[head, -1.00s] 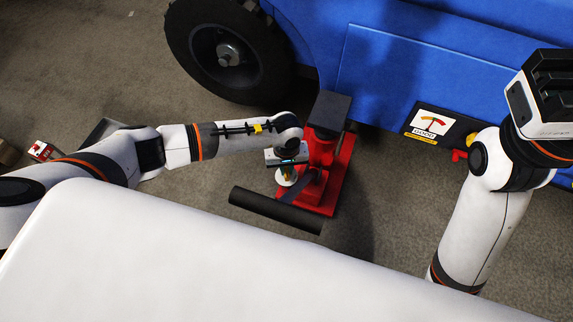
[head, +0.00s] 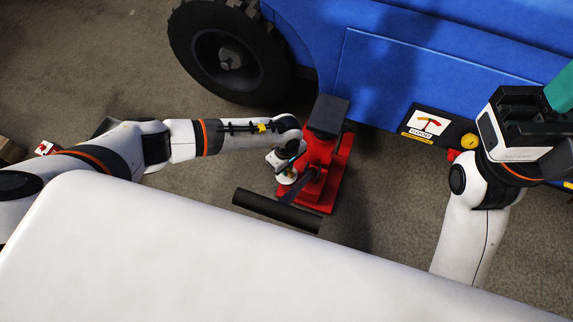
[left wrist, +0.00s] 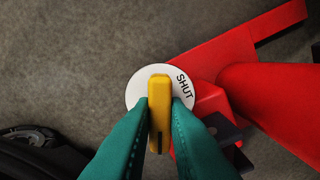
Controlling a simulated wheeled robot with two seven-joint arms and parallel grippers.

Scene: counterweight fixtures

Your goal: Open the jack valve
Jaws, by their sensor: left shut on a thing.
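The red jack (head: 320,160) with a black top pad stands on the floor beside the blue vehicle. In the left wrist view, its valve is a white disc (left wrist: 134,92) with a yellow lever (left wrist: 159,92) across it. The word SHUT is printed on the disc's upper right; the lever's upper end lies to the left of that word. My left gripper (left wrist: 160,118) has its teal fingers closed on the lever's sides. In the head view my left gripper (head: 287,172) is at the jack's left side, mostly hidden by its wrist. My right gripper (head: 560,88) shows only partly at the right edge.
A black bar (head: 275,210), the jack's handle, lies in front of the jack. The blue vehicle (head: 400,80) and its black wheel (head: 230,55) stand behind. A gauge sign (head: 428,123) is on the vehicle's side. Open floor (head: 385,190) lies right of the jack.

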